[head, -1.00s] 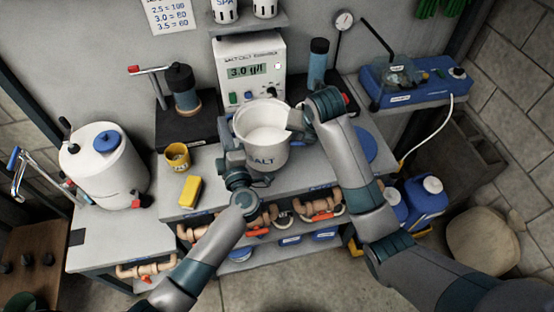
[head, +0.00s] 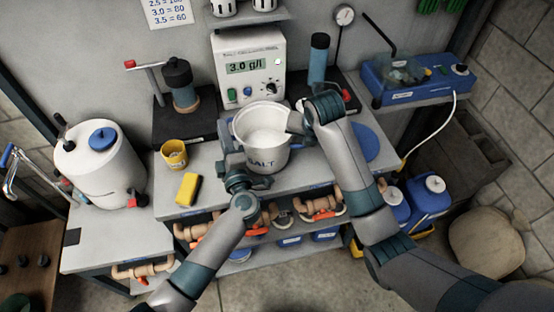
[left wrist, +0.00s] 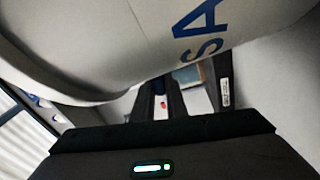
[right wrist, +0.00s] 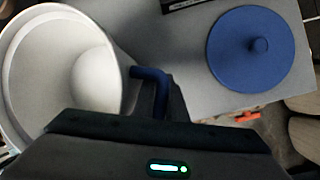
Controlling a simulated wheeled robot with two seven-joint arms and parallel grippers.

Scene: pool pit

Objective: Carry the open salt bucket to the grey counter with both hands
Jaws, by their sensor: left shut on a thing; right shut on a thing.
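The open salt bucket (head: 270,160) is white with blue SALT lettering and white salt (head: 266,137) inside. It is upright above or on the grey counter (head: 210,200); I cannot tell whether its base touches. My left gripper (head: 228,155) is shut on its left side, with the lettered wall close in the left wrist view (left wrist: 140,45). My right gripper (head: 298,121) is shut on its right side, where a blue handle (right wrist: 153,78) shows in the right wrist view. The left grip itself is mostly hidden.
A control box reading 3.0 g/l (head: 250,65) stands behind the bucket. A yellow cup (head: 174,154) and yellow block (head: 188,189) lie left. A blue lid (right wrist: 262,48) lies flat to the right. A white tank (head: 98,170) stands farther left. Pipes with valves (head: 322,204) run below the counter edge.

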